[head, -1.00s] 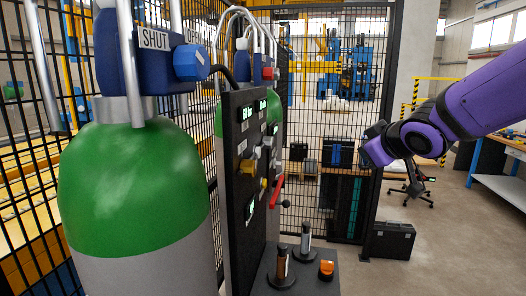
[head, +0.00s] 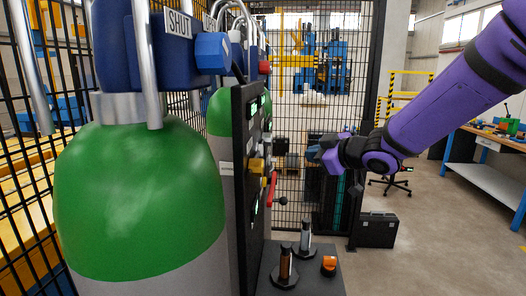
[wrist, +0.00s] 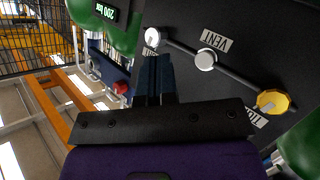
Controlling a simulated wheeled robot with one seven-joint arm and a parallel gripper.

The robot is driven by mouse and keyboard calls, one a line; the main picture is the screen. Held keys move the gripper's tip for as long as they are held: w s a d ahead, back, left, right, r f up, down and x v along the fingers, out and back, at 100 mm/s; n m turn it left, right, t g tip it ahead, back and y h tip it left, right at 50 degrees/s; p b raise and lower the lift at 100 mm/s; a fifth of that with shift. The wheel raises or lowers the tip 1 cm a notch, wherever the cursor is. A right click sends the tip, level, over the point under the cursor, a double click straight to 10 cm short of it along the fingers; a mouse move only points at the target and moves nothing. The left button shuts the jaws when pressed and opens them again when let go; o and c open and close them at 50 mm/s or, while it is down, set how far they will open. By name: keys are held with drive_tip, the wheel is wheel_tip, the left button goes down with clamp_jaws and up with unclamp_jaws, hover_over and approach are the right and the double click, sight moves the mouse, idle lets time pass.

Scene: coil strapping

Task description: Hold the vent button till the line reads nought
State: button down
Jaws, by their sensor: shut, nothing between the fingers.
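In the wrist view, a white label reading VENT (wrist: 217,38) is on a dark panel (wrist: 192,18). A pale round button (wrist: 205,60) sits beside the label, on a dark bar. A second pale round part (wrist: 152,38) is near the fingertips, and a yellow knob (wrist: 273,102) is to the right. My gripper (wrist: 154,62) is shut and empty, apart from the pale button and left of it. A display (wrist: 112,12) reads about 200 bar. In the head view the panel (head: 240,135) is nearly edge-on, and my gripper (head: 320,152) is to its right.
A green-topped cylinder (head: 140,200) fills the left of the head view. A low dark stand (head: 325,284) with upright handles and an orange part (head: 329,265) is below my gripper. A red lever (head: 272,190) sticks out from the panel. Open floor lies right.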

sight(261, 150)
drive_tip(key=shift+a, duration=0.1)
drive_tip(key=a, duration=0.8)
drive_tip(key=shift+w+a, duration=0.15)
drive_tip(key=shift+a, duration=0.15)
drive_tip(key=shift+a, duration=0.15)
idle(1.8)
drive_tip(key=shift+a, duration=0.25)
drive_tip(key=shift+a, duration=0.55)
idle(2.1)
drive_tip(key=shift+d, duration=0.15)
idle(1.3)
drive_tip(key=shift+d, duration=0.8)
